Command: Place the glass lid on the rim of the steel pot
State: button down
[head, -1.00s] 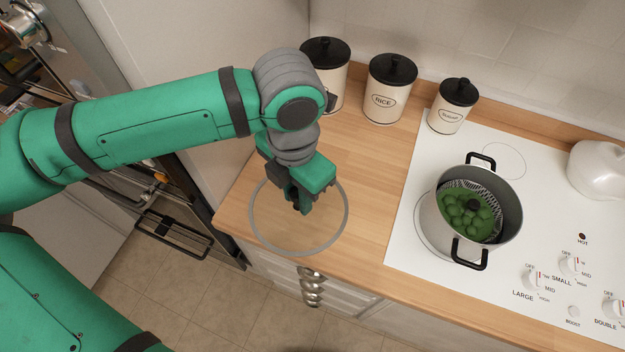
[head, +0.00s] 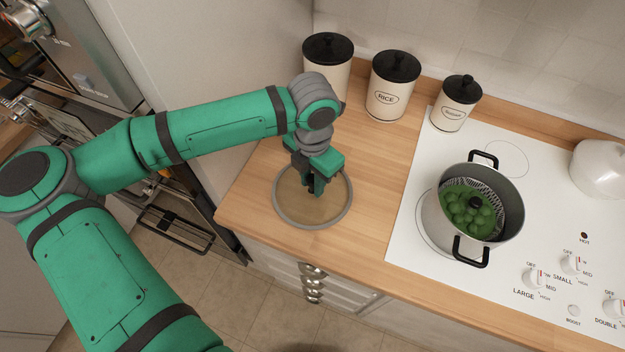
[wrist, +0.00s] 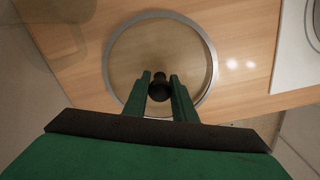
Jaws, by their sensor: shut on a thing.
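My gripper (head: 318,190) is shut on the dark knob (wrist: 159,88) of the glass lid, one finger on each side of it. The clear lid with its grey rim (head: 282,216) is over the wooden counter, left of the stove; its rim also shows in the wrist view (wrist: 213,65). I cannot tell whether the lid touches the counter. The steel pot (head: 435,222) stands upright on the white cooktop at right, open at the top. Inside are a perforated metal insert, green round pieces and a dark knob-like part. The pot has two black handles.
Three cream canisters with black lids, one marked RICE (head: 392,88), stand along the back. A white rounded vessel (head: 600,168) stands on the cooktop (head: 410,245) at far right. Knobs line its front right. The counter (head: 375,175) between lid and cooktop is clear. Wall ovens are at left.

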jog(key=shift+f, duration=0.2)
jog(key=c, duration=1.5)
grip_release()
jog(key=shift+o, duration=0.2)
